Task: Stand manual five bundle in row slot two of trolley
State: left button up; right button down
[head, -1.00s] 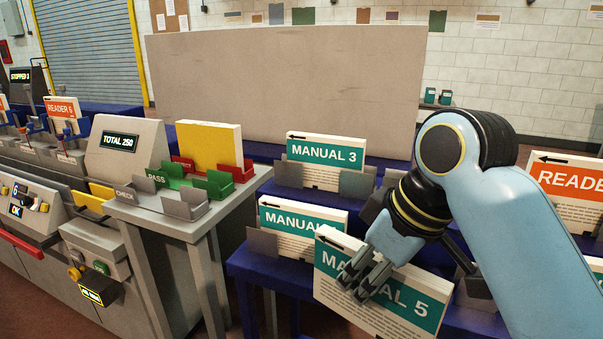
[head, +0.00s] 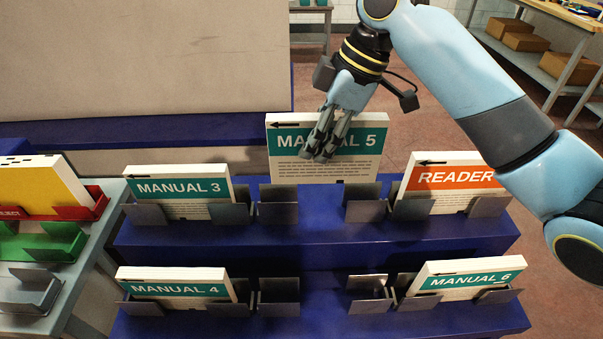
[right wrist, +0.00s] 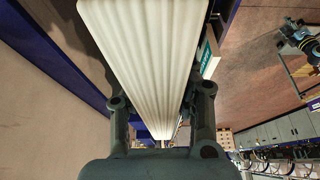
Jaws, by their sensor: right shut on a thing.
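The manual five bundle (head: 355,167), white with a teal MANUAL 5 band, is upright in the head view. My right gripper (head: 322,150) is shut on it, its fingers across the front face. The bundle is over the back row of the blue trolley (head: 320,222), between the left bracket (head: 278,205) and right bracket (head: 365,207) of the middle slot. Its lower edge shows around bracket-top height; I cannot tell whether it is above or slightly behind the slot. In the right wrist view the bundle's page edges (right wrist: 150,50) lie between the fingers.
MANUAL 3 (head: 180,188) stands left of the slot and an orange READER bundle (head: 440,180) right of it. MANUAL 4 (head: 175,285) and MANUAL 6 (head: 470,278) stand in the front row. The front middle slot is empty.

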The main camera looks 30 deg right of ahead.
aim_at(316, 165)
notch_tip(316, 165, down, 5)
jog(key=shift+f, duration=0.1)
notch_tip(316, 165, down, 4)
jog(key=shift+w+f+p, duration=0.1)
jog(key=shift+f+p, duration=0.1)
jog(key=shift+p, duration=0.15)
jog(key=c, duration=1.1)
grip_release()
jog(key=shift+f, duration=0.1)
jog(key=shift+c, duration=0.2)
pick_arm(q)
jog(key=s, duration=0.2)
jog(key=shift+s+d+r, duration=0.2)
jog(key=shift+s+r, duration=0.1)
jog(key=shift+r, duration=0.1)
pick_arm(e)
jog(key=b+v, duration=0.1)
jog(key=v, duration=1)
pick_arm(q)
jog(key=shift+w+f, duration=0.15)
jog(key=shift+f, duration=0.35)
pick_arm(e)
jog(key=shift+s+d+r, duration=0.15)
jog(key=shift+s+r, duration=0.05)
jog(key=shift+r, duration=0.35)
